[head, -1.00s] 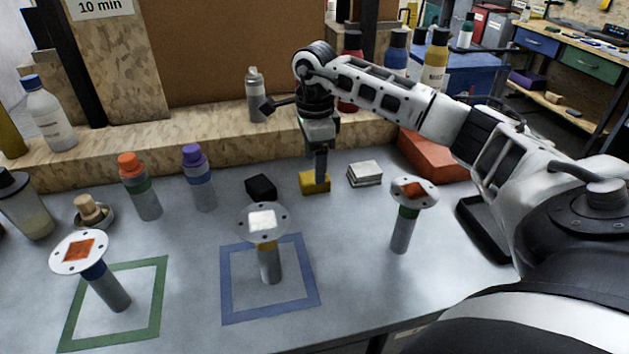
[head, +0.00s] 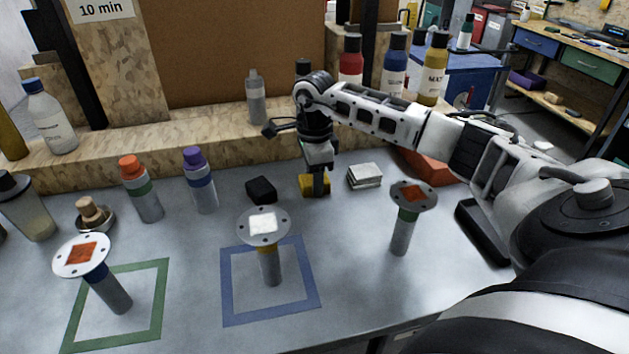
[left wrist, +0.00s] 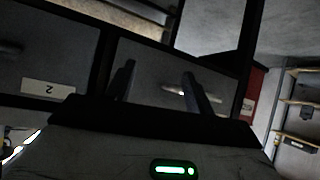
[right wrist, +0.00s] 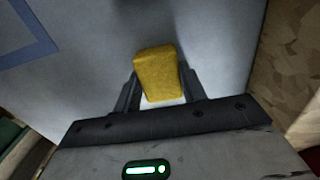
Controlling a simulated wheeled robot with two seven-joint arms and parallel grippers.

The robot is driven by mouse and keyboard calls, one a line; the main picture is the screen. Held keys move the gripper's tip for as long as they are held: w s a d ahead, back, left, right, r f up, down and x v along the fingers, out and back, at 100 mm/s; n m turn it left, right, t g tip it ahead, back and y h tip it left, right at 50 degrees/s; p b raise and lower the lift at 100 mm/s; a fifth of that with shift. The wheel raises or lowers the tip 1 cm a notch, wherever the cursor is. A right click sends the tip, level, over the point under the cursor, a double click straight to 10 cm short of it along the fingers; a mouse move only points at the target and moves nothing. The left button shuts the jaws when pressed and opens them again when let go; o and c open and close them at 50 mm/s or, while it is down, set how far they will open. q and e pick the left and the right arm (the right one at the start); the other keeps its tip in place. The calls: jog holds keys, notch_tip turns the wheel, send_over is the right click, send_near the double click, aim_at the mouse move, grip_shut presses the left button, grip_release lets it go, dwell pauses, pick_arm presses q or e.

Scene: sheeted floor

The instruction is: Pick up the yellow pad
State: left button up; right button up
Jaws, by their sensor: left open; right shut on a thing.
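The yellow pad (head: 306,188) is at the back of the grey table, between a black block and a stack of white pads. My right gripper (head: 318,186) comes down on it from above and partly hides it. In the right wrist view the yellow pad (right wrist: 157,72) sits between the two fingers of the right gripper (right wrist: 161,92), which are shut on it. The pad is at or very near the tabletop; I cannot tell whether it touches. My left gripper (left wrist: 158,82) is open and empty in front of grey drawers; it is outside the head view.
The black block (head: 261,189) stands left of the pad, the white stack (head: 365,176) right. Three disc-topped posts (head: 269,267) stand nearer. A wooden ledge (head: 140,163) with bottles runs behind.

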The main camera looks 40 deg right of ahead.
jog(key=shift+r, duration=0.1)
notch_tip(320, 180, up, 3)
jog(key=shift+f+b, duration=0.1)
jog(key=shift+b, duration=0.35)
jog(key=s+a+r+b, duration=0.1)
jog(key=s+a+r, duration=0.1)
jog(key=s+r, duration=0.3)
jog(key=s+a+r, duration=0.3)
jog(key=s+r, duration=0.2)
jog(key=s, duration=0.3)
jog(key=shift+a+b, duration=0.3)
jog(key=shift+b, duration=0.1)
jog(key=shift+o, duration=0.4)
